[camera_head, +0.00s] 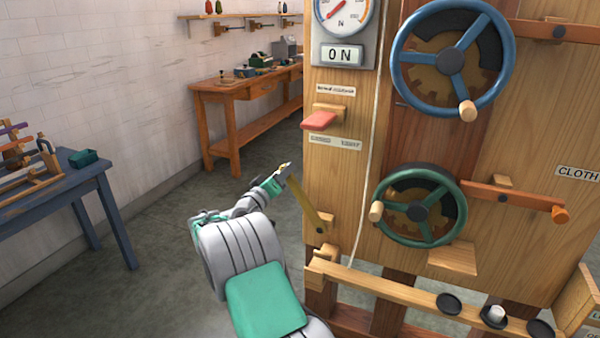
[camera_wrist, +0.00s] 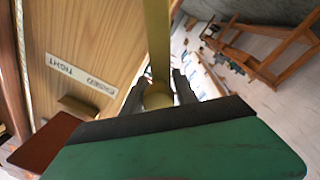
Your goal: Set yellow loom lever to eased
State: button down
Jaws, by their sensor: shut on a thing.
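The yellow lever (camera_head: 304,205) is on the lower left edge of the wooden loom panel. It leans up and to the left from its pivot, its upper end beyond the panel's edge. My gripper (camera_head: 283,171) is at that upper end. In the wrist view the yellow bar (camera_wrist: 157,40) runs down to a rounded end (camera_wrist: 158,96) between the two dark fingers (camera_wrist: 158,90), which are shut on it. A label strip reading "TIGHT" and apparently "EASED" (camera_wrist: 80,74) is on the panel; it also shows, too small to read surely, in the head view (camera_head: 335,143).
A red handle (camera_head: 320,121) sticks out above the lever. A green handwheel (camera_head: 419,206) and a blue handwheel (camera_head: 452,60) are to the right. A pale cord (camera_head: 372,130) hangs down the panel. A blue table (camera_head: 85,165) stands left, with open floor between.

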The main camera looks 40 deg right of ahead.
jog(key=shift+f, duration=0.25)
jog(key=c, duration=1.4)
grip_release()
jog(key=o, duration=0.4)
jog(key=shift+r, duration=0.15)
jog(key=shift+c, duration=0.2)
jog(key=v, duration=0.7)
jog(key=shift+a, duration=0.4)
